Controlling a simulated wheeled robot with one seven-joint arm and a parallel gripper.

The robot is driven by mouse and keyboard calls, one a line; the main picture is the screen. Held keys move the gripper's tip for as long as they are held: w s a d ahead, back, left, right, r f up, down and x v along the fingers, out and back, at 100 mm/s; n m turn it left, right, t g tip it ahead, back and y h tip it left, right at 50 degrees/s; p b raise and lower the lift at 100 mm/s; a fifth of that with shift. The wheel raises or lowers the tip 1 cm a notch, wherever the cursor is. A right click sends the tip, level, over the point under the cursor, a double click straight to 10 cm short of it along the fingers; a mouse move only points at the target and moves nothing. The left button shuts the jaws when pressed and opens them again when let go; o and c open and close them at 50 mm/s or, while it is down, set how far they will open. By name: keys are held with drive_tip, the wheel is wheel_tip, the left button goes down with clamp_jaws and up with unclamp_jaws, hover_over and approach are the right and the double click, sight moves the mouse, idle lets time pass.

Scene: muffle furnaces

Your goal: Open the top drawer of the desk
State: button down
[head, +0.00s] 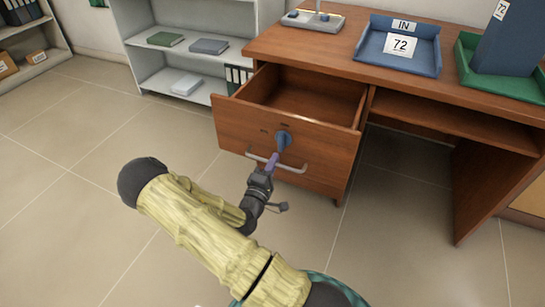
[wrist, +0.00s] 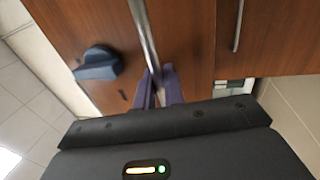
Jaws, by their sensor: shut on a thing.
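The wooden desk (head: 415,98) stands at the right in the head view. Its top drawer (head: 235,120) is pulled well out, and its inside shows empty. A blue knob (head: 283,138) sticks out of the drawer front; it also shows in the wrist view (wrist: 97,63). The drawer's silver bar handle (head: 293,167) runs between my purple fingers in the wrist view (wrist: 143,30). My gripper (head: 271,163) is shut on this handle, in front of the drawer; its fingers also show in the wrist view (wrist: 158,88). The fingers hide part of the bar.
A second handle (wrist: 238,25) sits on a neighbouring wooden front in the wrist view. A blue IN tray (head: 398,47) and a green tray (head: 500,75) stand on the desk. A grey shelf (head: 180,55) with books is behind left. The tiled floor at left is clear.

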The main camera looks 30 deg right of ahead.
drive_tip(key=shift+s+a, duration=0.1)
drive_tip(key=shift+a, duration=0.05)
drive_tip(key=c, duration=1.6)
unclamp_jaws()
drive_tip(key=p+v, duration=0.3)
drive_tip(key=v, duration=1.4)
drive_tip(key=shift+s+a+f, duration=0.1)
drive_tip(key=shift+s+f, duration=0.05)
drive_tip(key=shift+s, duration=0.05)
drive_tip(key=shift+w, duration=0.1)
